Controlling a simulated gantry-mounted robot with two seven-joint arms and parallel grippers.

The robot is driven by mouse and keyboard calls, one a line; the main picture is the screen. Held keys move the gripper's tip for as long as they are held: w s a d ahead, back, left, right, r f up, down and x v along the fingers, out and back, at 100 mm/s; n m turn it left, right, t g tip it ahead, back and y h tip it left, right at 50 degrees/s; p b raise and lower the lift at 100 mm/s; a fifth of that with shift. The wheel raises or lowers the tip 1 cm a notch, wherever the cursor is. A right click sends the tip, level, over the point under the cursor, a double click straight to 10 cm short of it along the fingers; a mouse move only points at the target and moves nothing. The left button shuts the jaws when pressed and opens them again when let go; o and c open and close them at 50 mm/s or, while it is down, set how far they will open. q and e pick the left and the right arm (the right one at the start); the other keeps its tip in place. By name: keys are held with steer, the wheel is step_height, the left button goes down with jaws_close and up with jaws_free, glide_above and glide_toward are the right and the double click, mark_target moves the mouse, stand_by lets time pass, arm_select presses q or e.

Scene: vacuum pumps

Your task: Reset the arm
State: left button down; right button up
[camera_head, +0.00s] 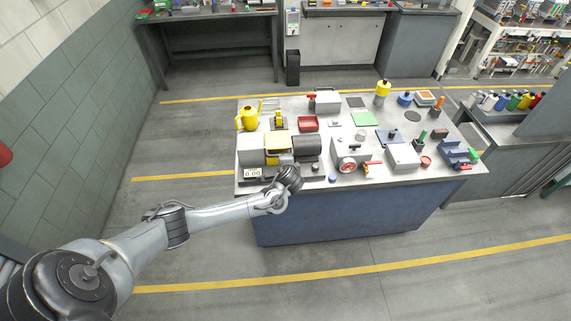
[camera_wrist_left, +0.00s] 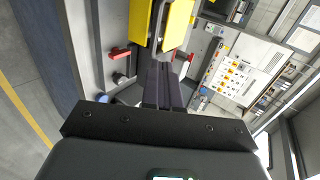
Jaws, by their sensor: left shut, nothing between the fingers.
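My left arm reaches in from the left in the head view, and its left gripper (camera_head: 290,179) is over the front left part of the workbench (camera_head: 350,200), close in front of a grey pump unit with a yellow part (camera_head: 278,145). In the left wrist view the dark fingers of the left gripper (camera_wrist_left: 163,72) are together and empty. Yellow parts (camera_wrist_left: 178,22) show just beyond the fingertips in that view; I cannot tell whether they touch. My right gripper is not in view.
A gauge display (camera_head: 252,173), a red tray (camera_head: 308,124), a yellow can (camera_head: 247,118) and a valve with a red wheel (camera_head: 347,164) crowd the bench. Open floor (camera_head: 330,285) lies in front. Coloured bottles (camera_head: 513,101) stand on another bench at right.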

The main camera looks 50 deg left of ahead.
arm_select(q)
steer(key=s+d+f+g+h+p, duration=0.1)
steer(key=s+d+f+g+h, duration=0.1)
steer(key=s+d+f, duration=0.7)
steer(key=s+d+f+g+h+p, duration=0.15)
steer(key=s+d+f+h, duration=0.25)
steer(key=s+d, duration=0.95)
steer(key=s+d+r+n+h+p, duration=0.1)
steer(key=s+d+r+n+h, duration=0.15)
steer(key=s+d+r, duration=0.35)
step_height(320, 180, up, 14)
steer(key=s+n, duration=0.2)
steer(key=shift+d+t+h, duration=0.15)
steer(key=shift+t+h, duration=0.2)
steer(key=shift+h, duration=0.1)
steer(key=shift+s, duration=0.15)
